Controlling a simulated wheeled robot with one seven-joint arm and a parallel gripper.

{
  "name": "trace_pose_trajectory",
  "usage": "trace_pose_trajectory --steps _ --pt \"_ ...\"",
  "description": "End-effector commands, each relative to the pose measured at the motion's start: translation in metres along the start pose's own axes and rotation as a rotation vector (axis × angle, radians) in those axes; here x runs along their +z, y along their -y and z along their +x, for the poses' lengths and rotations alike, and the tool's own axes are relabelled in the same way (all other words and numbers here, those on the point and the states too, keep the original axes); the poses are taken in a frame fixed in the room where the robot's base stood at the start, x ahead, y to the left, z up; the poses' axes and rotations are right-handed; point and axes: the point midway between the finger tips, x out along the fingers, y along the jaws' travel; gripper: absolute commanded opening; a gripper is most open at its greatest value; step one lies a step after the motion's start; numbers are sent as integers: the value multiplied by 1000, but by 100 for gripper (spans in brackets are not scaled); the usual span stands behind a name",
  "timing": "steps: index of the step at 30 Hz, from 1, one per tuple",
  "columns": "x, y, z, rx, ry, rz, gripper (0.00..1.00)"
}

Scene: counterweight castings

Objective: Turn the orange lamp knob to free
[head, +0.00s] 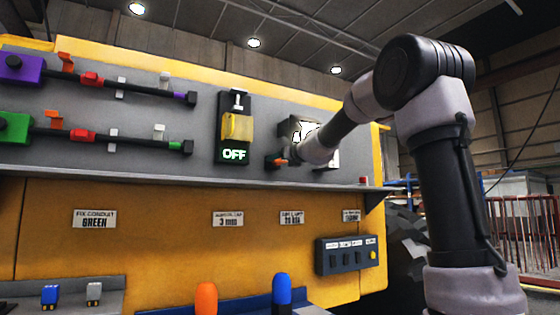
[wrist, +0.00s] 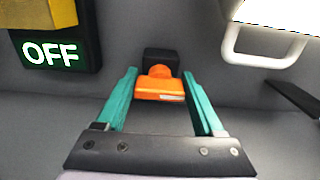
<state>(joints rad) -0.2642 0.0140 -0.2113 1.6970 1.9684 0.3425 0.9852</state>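The orange lamp knob (wrist: 160,84) sits on a small black base (wrist: 161,61) on the grey panel, centred in the wrist view. My gripper (wrist: 162,80) is open, with one teal finger on each side of the knob and a gap visible on both sides. The knob has a pale mark along its front edge. In the head view the knob (head: 276,160) shows just left of my gripper, which is largely hidden by my own arm.
A lit OFF sign (head: 234,154) under a yellow switch cover (head: 237,127) is left of the knob. A bright lamp with a white handle (wrist: 272,45) is to the right. A ledge (head: 150,178) runs below. Rods with coloured clips (head: 120,88) are at far left.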

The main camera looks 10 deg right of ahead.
Motion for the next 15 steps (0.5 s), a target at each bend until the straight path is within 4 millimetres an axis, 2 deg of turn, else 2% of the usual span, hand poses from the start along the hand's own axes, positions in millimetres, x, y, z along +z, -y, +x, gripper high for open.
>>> trace_pose_trajectory --steps 8,15 --pt "0 0 0 -1 0 -27 14" --pt "0 0 0 -1 -1 -146 14"
